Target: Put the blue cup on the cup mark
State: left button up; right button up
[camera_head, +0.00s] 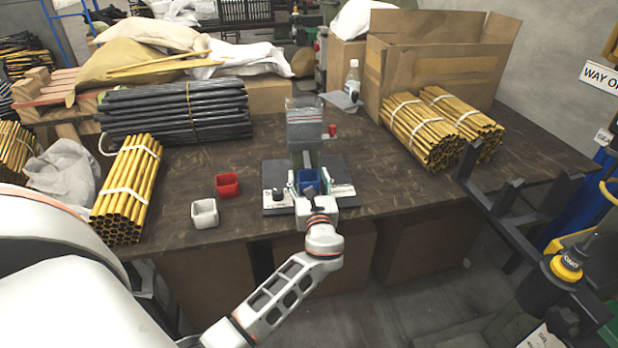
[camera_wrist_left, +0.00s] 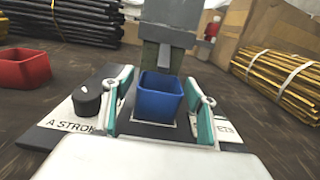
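The blue cup (camera_head: 309,180) stands upright on the dark base plate of the rivet press (camera_head: 304,130), in front of its column. In the left wrist view the blue cup (camera_wrist_left: 158,100) is in the middle, below the press head. A pale-edged patch (camera_wrist_left: 150,128) shows under it; the cup hides most of it. My left gripper (camera_head: 318,203) is just in front of the cup. In the wrist view its two teal finger pads (camera_wrist_left: 160,104) flank the cup, with a narrow gap showing beside it. My right gripper is not in view.
A red cup (camera_head: 228,186) and a white cup (camera_head: 204,213) stand on the table left of the press. Tube bundles (camera_head: 128,188) lie further left, others (camera_head: 440,128) at right before a cardboard box (camera_head: 440,65). A black knob (camera_wrist_left: 87,101) sits on the base plate.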

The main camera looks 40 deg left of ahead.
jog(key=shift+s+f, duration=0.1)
pick_arm(q)
jog(key=shift+r, duration=0.15)
jog(key=shift+s+d+r, duration=0.1)
jog(key=shift+d, duration=0.05)
jog(key=p+v, duration=0.1)
jog(key=v, duration=0.9)
jog(key=shift+s+d, duration=0.1)
jog(key=shift+s, duration=0.05)
jog(key=shift+s+d, duration=0.45)
jog(key=shift+s, duration=0.05)
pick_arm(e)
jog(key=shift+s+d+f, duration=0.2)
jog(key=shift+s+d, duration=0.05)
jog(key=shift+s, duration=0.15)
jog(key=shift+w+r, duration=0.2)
